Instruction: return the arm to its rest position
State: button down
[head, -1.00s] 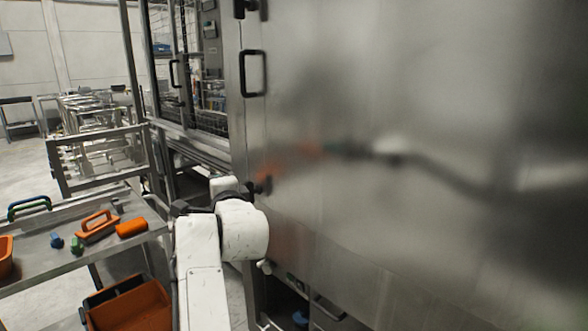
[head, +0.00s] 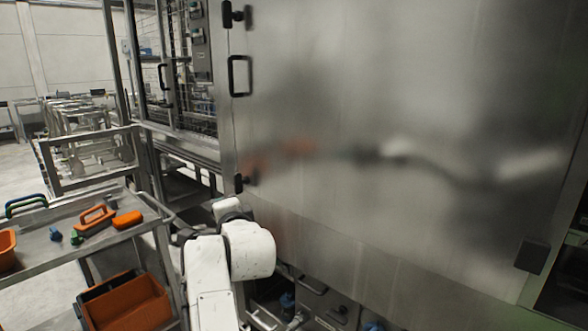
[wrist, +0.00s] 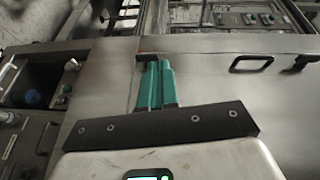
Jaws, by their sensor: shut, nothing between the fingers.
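My gripper (wrist: 157,87) shows in the wrist view. Its two green fingers are together and hold nothing. The fingers stand in front of a bare steel panel and I see no contact with it. In the head view my white arm is folded at the lower middle, beside the washer, and the gripper itself is hidden there.
The washer's large steel door (head: 380,130) with a black handle (head: 239,76) fills the middle and right. A steel trolley (head: 120,248) at left carries an orange-handled tool (head: 97,218) and several small items. An orange crate (head: 130,308) sits below. Floor shows at far left.

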jog(key=s+d+f+n+g+h, duration=0.2)
jog(key=s+d+f+h, duration=0.15)
jog(key=d+f, duration=0.85)
jog(key=s+d+f+n+g+h, duration=0.2)
jog(key=s+d+f, duration=0.3)
jog(key=d+f, duration=0.7)
jog(key=s+d+f+n+g+h, duration=0.1)
jog(key=s+d+f+n+g, duration=0.1)
jog(key=s+d+f, duration=0.4)
jog(key=s+d+f+n+g+h, duration=0.1)
jog(key=s+d+f+g, duration=0.1)
jog(key=s+d, duration=0.75)
jog(key=s+d+f+n+g, duration=0.2)
jog(key=s+g, duration=0.1)
jog(key=s, duration=1.1)
jog(key=s+d+f+n+g, duration=0.2)
jog(key=s+g, duration=0.1)
jog(key=s, duration=1.1)
notch_tip(320, 180, up, 6)
jog(key=s+p, duration=0.1)
jog(key=p, duration=0.5)
